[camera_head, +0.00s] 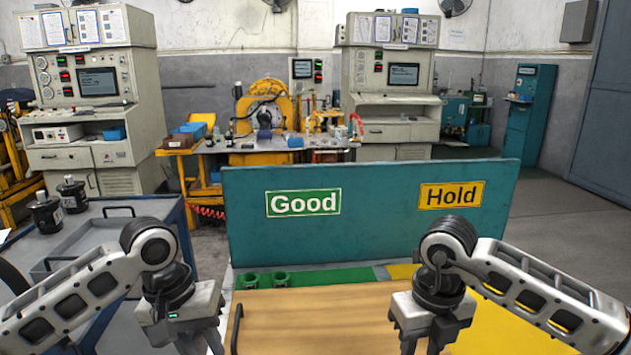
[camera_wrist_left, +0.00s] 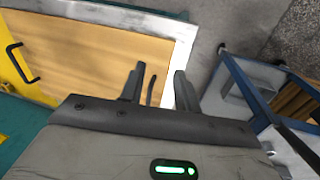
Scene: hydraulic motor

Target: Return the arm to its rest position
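My left gripper (camera_head: 193,340) hangs at the lower left of the head view, between the blue cart and the wooden board. The left wrist view shows the left gripper (camera_wrist_left: 158,85) with its two fingers apart and nothing between them. My right gripper (camera_head: 424,344) hangs over the right part of the wooden board (camera_head: 320,310). Its fingers are cut off by the lower picture edge, so I cannot tell whether they are apart. Both arms are bent, with the grippers pointing down.
A teal panel with a green "Good" sign (camera_head: 303,202) and a yellow "Hold" sign (camera_head: 451,195) stands behind the board. Two dark green round parts (camera_head: 280,279) lie on the green area. A blue cart (camera_head: 100,236) at left carries two black motors (camera_head: 46,212).

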